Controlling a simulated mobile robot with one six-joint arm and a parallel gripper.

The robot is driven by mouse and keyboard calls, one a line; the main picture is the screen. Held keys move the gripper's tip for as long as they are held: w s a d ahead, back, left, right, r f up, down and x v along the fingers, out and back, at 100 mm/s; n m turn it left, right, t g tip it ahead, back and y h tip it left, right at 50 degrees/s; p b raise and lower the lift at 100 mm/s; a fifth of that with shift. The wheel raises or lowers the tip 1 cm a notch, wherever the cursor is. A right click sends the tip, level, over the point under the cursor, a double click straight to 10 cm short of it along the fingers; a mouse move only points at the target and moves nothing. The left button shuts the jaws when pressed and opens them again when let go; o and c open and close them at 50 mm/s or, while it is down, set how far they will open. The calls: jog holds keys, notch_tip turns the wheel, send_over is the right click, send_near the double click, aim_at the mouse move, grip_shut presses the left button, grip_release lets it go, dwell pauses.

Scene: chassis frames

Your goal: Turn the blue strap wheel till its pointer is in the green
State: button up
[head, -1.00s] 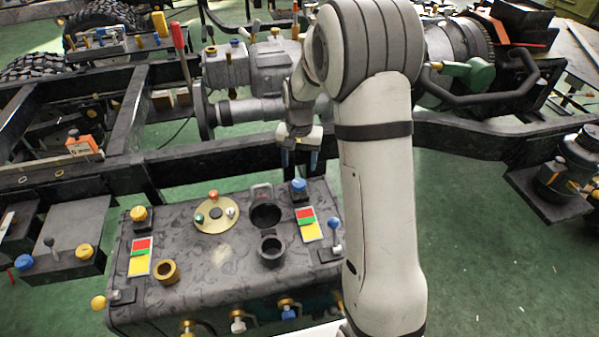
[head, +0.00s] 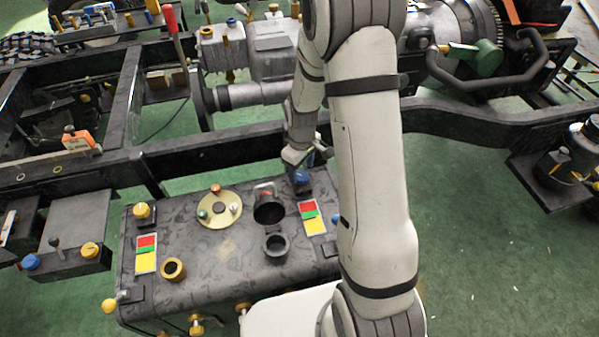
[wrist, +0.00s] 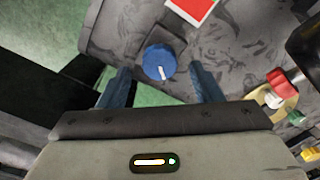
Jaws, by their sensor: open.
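The blue strap wheel (head: 301,177) is a round knob at the back right of the dark tank top. In the wrist view the blue wheel (wrist: 159,60) shows a white pointer on its face, aimed toward the lower edge of the picture. A red, green and yellow card (head: 313,217) lies beside it; only the card's red part (wrist: 192,9) shows in the wrist view. My gripper (wrist: 161,72) is open, a finger on each side of the wheel with visible gaps. In the head view my gripper (head: 312,160) is just over the wheel, partly hidden.
A second card (head: 146,254) and a yellow knob (head: 142,211) are at the tank's left. A brass disc with small coloured knobs (head: 219,209), a dark open neck (head: 276,246) and a brass ring (head: 173,269) stand on top. The chassis rail (head: 225,157) runs behind.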

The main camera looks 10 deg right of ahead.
aim_at(301, 179)
jog(key=shift+d+f, duration=0.1)
jog(key=shift+f, duration=1.1)
